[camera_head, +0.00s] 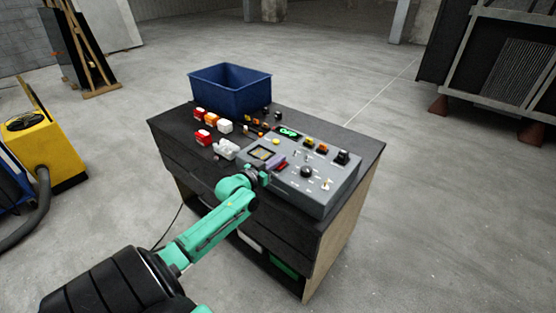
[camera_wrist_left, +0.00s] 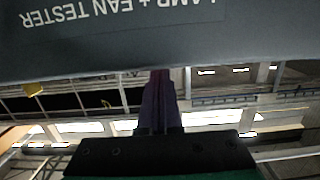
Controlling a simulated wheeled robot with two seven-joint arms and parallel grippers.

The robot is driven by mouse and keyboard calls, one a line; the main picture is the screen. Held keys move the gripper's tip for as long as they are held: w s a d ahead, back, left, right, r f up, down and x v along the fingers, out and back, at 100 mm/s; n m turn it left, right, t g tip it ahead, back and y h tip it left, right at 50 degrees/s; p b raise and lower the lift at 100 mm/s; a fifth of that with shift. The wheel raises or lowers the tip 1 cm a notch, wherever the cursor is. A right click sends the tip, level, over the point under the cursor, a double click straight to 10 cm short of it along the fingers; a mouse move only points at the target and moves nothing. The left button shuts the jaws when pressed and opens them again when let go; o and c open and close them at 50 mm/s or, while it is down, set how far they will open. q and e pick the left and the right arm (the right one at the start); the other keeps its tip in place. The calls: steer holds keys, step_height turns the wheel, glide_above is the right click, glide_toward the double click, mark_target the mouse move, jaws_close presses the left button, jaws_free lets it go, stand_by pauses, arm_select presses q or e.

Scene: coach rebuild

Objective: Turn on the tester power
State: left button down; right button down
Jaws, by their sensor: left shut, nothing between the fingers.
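The tester is a grey sloped box (camera_head: 318,197) on the right part of a black-topped cabinet. Its small display (camera_head: 288,132) is lit green and seems to read OFF. A black knob (camera_head: 307,172), a small toggle (camera_head: 326,184) and a red part (camera_head: 282,165) show on its panel. In the left wrist view the tester's front face (camera_wrist_left: 230,35) fills the top, with upside-down lettering "LAMP + FAN TESTER". My left gripper (camera_head: 275,172) is at the tester's front left edge. Its purple fingers (camera_wrist_left: 160,78) are shut and empty, tips close to the tester; contact cannot be told.
A blue bin (camera_head: 230,105) stands at the cabinet's back left. Red, orange and white parts (camera_head: 212,118) lie left of the tester, with a white piece (camera_head: 226,149) near my arm. A yellow machine (camera_head: 45,150) stands on the floor at left. Floor right of the cabinet is clear.

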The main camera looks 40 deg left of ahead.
arm_select(q)
steer(key=p, duration=0.1)
steer(key=g+p, duration=0.1)
steer(key=shift+w+r+p, duration=0.2)
steer(key=shift+r+p, duration=0.05)
steer(key=shift+p, duration=0.15)
steer(key=shift+f+b, duration=0.3)
steer(key=shift+f, duration=0.3)
steer(key=r+p, duration=0.2)
steer(key=r, duration=0.1)
steer(key=r+p, duration=0.1)
steer(key=shift+w+r+p, duration=0.2)
steer(key=shift+w+p, duration=0.1)
steer(key=shift+w, duration=0.05)
steer(key=s+r+b, duration=0.1)
steer(key=s+r, duration=0.2)
steer(key=s, duration=0.6)
steer(key=shift+s+d+r, duration=0.15)
steer(key=shift+s+r, duration=0.05)
steer(key=shift+s, duration=0.05)
